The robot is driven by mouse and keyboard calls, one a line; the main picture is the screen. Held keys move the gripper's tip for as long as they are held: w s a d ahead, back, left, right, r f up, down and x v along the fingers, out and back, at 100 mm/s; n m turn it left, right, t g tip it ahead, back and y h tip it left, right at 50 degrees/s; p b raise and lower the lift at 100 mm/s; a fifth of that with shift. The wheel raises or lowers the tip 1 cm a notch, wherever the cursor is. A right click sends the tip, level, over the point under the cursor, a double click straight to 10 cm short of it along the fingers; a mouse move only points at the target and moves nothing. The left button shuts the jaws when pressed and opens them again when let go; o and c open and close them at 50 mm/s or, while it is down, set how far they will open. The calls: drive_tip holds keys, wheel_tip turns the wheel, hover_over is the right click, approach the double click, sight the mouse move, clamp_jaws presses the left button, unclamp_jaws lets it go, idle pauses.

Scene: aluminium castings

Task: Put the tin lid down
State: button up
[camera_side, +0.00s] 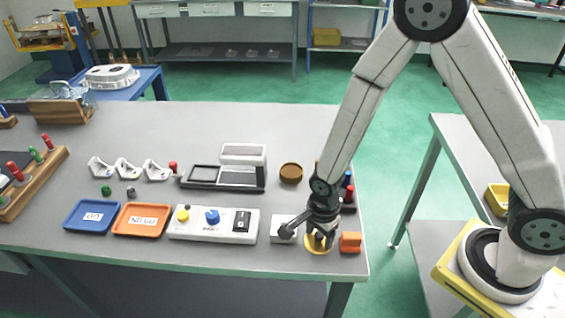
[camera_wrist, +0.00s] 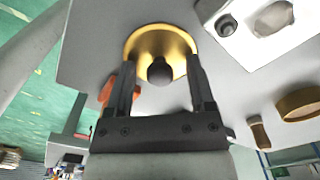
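The tin lid (camera_wrist: 160,38) is a round gold disc with a dark round knob (camera_wrist: 160,72). In the side view the lid (camera_side: 318,246) is low at the table's front right edge and looks to rest on the tabletop; any small gap under it cannot be made out. My gripper (camera_wrist: 163,66) is over the lid, its fingers apart on either side of the knob, with visible space between knob and fingers. In the side view my gripper (camera_side: 318,232) points down and partly covers the lid. A round brown tin (camera_side: 291,172) stands behind, also in the wrist view (camera_wrist: 300,103).
An orange block (camera_side: 350,242) is close right of the lid. A pale block (camera_side: 279,236) is close on the left, then a control panel (camera_side: 190,232). Red and blue items (camera_side: 349,190) stand behind my gripper. The table's front edge (camera_side: 300,268) is near.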

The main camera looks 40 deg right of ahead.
sight(320, 234)
drive_tip(key=shift+r, duration=0.1)
wheel_tip(320, 234, up, 12)
idle(1.2)
idle(0.6)
drive_tip(key=s+d+r+n+t, duration=0.2)
drive_tip(key=d+n, duration=0.7)
drive_tip(key=n, duration=0.9)
drive_tip(key=shift+s+r+t, duration=0.3)
drive_tip(key=shift+s+r, duration=0.2)
drive_tip(key=shift+r, duration=0.05)
